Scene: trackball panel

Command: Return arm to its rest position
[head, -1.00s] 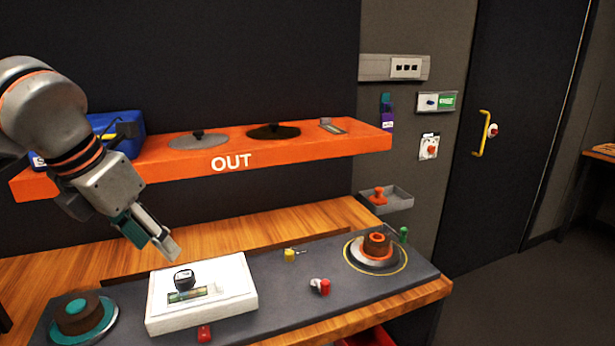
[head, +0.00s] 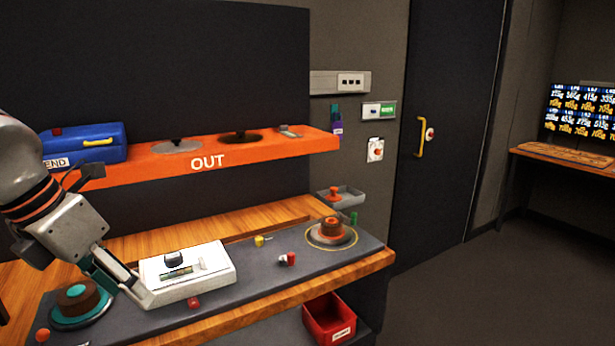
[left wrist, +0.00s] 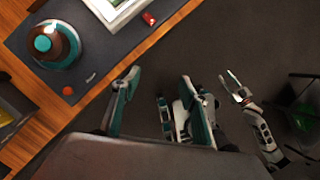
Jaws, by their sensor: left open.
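My left arm (head: 70,232) comes in from the left in the head view. Its gripper (head: 128,285) hangs low at the front left, by the left end of the white trackball panel (head: 215,284), and overlaps it in the picture. I cannot tell whether they touch. In the left wrist view the left gripper (left wrist: 160,76) has its two fingers apart, with nothing held between them.
A brown and teal round fixture (head: 80,302) stands left of the panel on the grey mat (head: 300,260). An orange OUT shelf (head: 260,155) holds a blue case (head: 85,143). An orange-topped knob (head: 332,226) stands at right. A red bin (head: 328,318) is below. Floor at right is clear.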

